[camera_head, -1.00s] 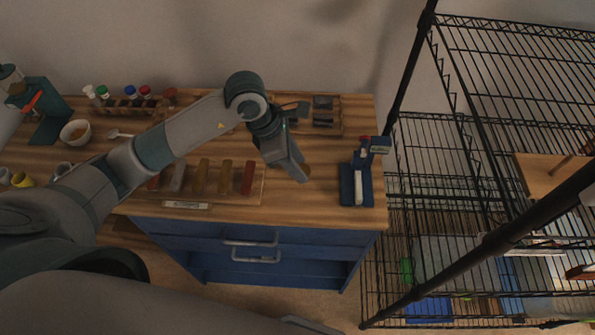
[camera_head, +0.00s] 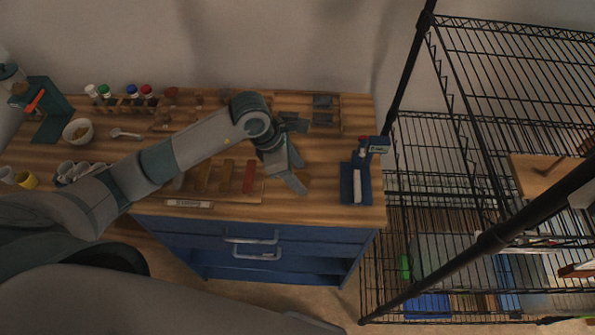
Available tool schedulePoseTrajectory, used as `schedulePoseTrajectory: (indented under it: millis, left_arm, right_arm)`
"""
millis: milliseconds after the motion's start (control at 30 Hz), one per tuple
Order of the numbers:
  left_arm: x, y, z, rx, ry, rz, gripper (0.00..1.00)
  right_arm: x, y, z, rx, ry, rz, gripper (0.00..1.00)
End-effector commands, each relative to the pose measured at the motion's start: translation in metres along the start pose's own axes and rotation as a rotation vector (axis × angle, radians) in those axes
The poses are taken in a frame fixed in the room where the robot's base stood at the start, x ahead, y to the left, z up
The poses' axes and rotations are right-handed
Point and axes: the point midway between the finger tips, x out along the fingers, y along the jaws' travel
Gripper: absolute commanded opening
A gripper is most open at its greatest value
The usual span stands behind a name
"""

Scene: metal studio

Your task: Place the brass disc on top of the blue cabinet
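The blue cabinet (camera_head: 210,237) has a wooden top and silver drawer handles. My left gripper (camera_head: 298,172) is low over the right half of the top, its fingers spread apart. A small brownish-gold piece, likely the brass disc (camera_head: 304,179), shows at the fingertips. It seems to lie on the wooden top, partly hidden by the fingers; I cannot tell whether a finger touches it. My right gripper is not in view.
A rack of coloured blocks (camera_head: 227,177) lies left of the gripper. A blue stand with a white bar (camera_head: 357,186) is to its right. Trays (camera_head: 323,112) lie behind. A black wire shelf (camera_head: 425,150) stands close on the right.

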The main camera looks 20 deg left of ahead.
Motion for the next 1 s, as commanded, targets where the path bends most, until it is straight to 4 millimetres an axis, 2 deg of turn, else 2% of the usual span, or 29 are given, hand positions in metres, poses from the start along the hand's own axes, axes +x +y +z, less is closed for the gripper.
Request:
schedulePoseTrajectory:
  millis: [367,467,667,1000]
  left_arm:
    - [-0.004,0.000,0.001,0.000,0.000,0.000,0.55]
    - [-0.009,0.001,0.001,0.001,-0.001,0.002,0.55]
    - [-0.036,0.001,0.000,0.002,-0.001,0.004,0.55]
    - [-0.096,0.001,0.000,0.002,-0.001,0.005,0.55]
  right_arm:
    - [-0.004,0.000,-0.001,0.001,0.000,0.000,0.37]
    - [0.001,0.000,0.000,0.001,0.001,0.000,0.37]
    - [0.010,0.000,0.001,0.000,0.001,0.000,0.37]
    - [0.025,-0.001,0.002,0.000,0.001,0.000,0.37]
